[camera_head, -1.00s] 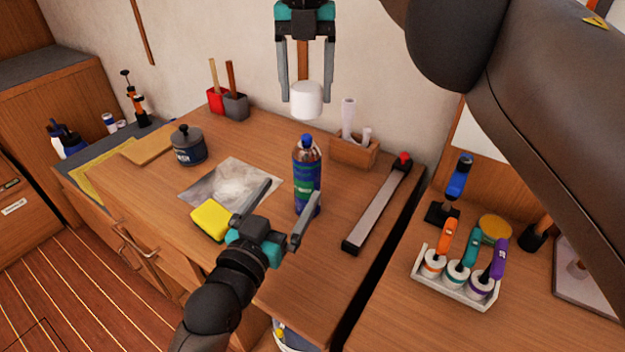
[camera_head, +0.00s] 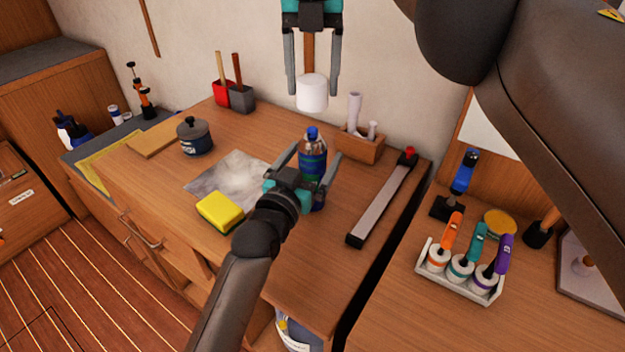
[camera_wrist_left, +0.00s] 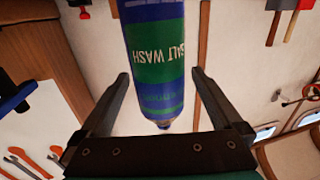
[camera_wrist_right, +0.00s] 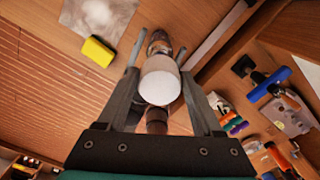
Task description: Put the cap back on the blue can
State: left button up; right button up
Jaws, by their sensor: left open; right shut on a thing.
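The blue can (camera_head: 313,160) with a green band and a small blue nozzle stands upright on the wooden desk. Its label reads "SALT WASH" in the left wrist view (camera_wrist_left: 155,60). My left gripper (camera_head: 309,163) is open, with one finger on each side of the can; gaps show beside it in the left wrist view. My right gripper (camera_head: 313,91) is shut on the white cap (camera_head: 312,94) and holds it in the air above the can. In the right wrist view the cap (camera_wrist_right: 159,84) hides part of the can (camera_wrist_right: 160,45).
A yellow sponge (camera_head: 220,210) and grey sheet (camera_head: 228,180) lie left of the can. A wooden holder (camera_head: 360,146) stands behind it, and a long grey bar (camera_head: 381,205) lies to its right. A dark pot (camera_head: 195,138) stands further left.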

pick_arm(q)
jog(key=shift+x, duration=1.3)
jog(key=shift+c, duration=0.2)
grip_shut()
